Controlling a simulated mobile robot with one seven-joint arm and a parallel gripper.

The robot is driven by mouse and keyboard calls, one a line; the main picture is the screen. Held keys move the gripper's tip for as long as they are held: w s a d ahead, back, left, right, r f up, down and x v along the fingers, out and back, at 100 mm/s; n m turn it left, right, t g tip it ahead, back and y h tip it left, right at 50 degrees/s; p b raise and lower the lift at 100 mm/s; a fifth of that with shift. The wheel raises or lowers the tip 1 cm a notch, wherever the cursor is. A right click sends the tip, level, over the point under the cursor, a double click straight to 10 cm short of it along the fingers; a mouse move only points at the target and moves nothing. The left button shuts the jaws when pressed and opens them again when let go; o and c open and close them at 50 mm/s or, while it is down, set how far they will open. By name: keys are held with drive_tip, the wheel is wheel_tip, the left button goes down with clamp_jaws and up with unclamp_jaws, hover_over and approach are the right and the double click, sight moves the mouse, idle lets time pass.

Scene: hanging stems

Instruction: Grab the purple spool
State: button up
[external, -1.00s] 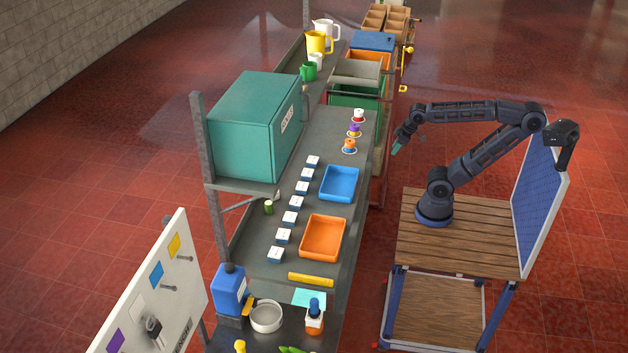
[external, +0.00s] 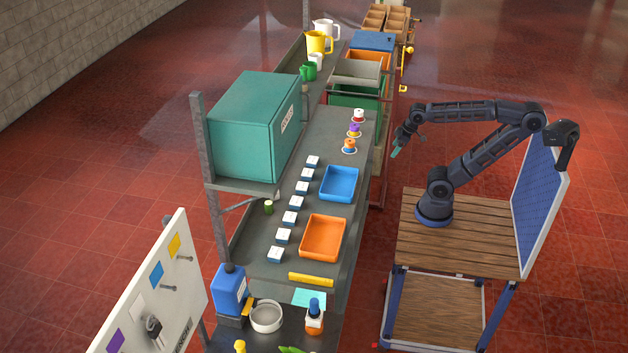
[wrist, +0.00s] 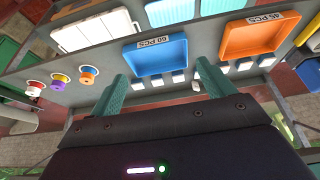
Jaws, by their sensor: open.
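The purple spool (external: 354,130) stands on the grey bench top, between a red-topped spool (external: 358,115) and an orange spool (external: 349,146). In the wrist view the purple spool (wrist: 60,79) is at the left, between the red spool (wrist: 34,88) and the orange spool (wrist: 88,75). My gripper (external: 404,148) is in the air to the right of the bench, apart from the spools. In the wrist view its two green fingers (wrist: 160,92) are spread with nothing between them.
A blue tray (external: 339,184) and an orange tray (external: 323,238) sit on the bench, with a row of white-and-blue blocks (external: 296,203) beside them. A teal cabinet (external: 240,130) stands above the bench's left side. Green and grey bins (external: 357,75) are beyond the spools.

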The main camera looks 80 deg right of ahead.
drive_tip(key=w+d+f+m+y, duration=0.1)
drive_tip(key=w+d+m+y, duration=0.1)
drive_tip(key=w+d+m, duration=0.8)
drive_tip(key=n+g+h, duration=0.2)
drive_tip(key=n+h, duration=0.4)
drive_tip(key=n, duration=2.9)
approach(355, 125)
drive_tip(key=shift+m, duration=0.3)
drive_tip(key=shift+w+d+f, duration=0.1)
drive_tip(key=shift+w+f, duration=0.1)
drive_tip(key=shift+f, duration=0.85)
drive_tip(key=shift+w+d+f, duration=0.1)
drive_tip(key=shift+w+f, duration=0.05)
drive_tip(key=shift+f, duration=0.85)
drive_tip(key=shift+d+x, duration=0.15)
drive_tip(key=shift+x, duration=1.15)
drive_tip(key=shift+d+x, duration=0.15)
drive_tip(key=shift+x, duration=1.15)
drive_tip(key=shift+w+r, duration=0.15)
drive_tip(key=shift+r, duration=0.05)
drive_tip(key=c, duration=1.1)
